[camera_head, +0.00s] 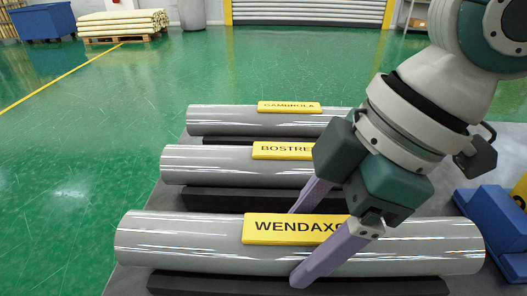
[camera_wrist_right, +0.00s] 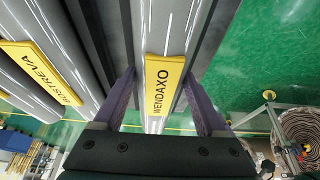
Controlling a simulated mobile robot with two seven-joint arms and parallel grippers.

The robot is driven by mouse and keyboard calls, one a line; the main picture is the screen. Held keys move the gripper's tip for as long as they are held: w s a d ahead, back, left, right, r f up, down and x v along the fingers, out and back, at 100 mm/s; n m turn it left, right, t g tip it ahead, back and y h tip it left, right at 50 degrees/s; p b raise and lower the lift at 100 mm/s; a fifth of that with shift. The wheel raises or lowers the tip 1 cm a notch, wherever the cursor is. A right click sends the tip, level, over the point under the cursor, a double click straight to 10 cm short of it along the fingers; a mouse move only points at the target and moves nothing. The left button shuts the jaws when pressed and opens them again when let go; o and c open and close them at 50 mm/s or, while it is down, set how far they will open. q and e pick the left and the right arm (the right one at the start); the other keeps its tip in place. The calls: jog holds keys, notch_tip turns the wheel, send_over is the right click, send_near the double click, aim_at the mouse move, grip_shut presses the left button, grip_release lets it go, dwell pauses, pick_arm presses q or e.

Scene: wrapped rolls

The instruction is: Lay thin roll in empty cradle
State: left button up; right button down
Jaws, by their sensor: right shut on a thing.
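Three wrapped grey rolls lie side by side, each with a yellow label. The front roll, WENDAXO (camera_head: 180,240), shows also in the right wrist view (camera_wrist_right: 176,35). Behind it are the BOSTRE… roll (camera_head: 205,163) and a back roll (camera_head: 220,121) with a hard-to-read label. My right gripper (camera_head: 298,247) is shut on the WENDAXO roll, one purple finger on each side, near its label (camera_wrist_right: 160,85). Dark cradle bars (camera_head: 235,199) run along the rolls. I cannot tell whether the held roll touches its cradle. My left gripper is not in view.
A blue block-like object (camera_head: 490,218) with a yellow piece sits at the right. The green floor (camera_head: 70,180) is open on the left. A blue bin (camera_head: 46,22) and a pallet of pale rolls (camera_head: 122,24) stand far back.

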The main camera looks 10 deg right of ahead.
jog(key=shift+f, duration=0.15)
grip_release()
jog(key=p+v, duration=0.2)
jog(key=v, duration=0.8)
jog(key=shift+a, duration=0.15)
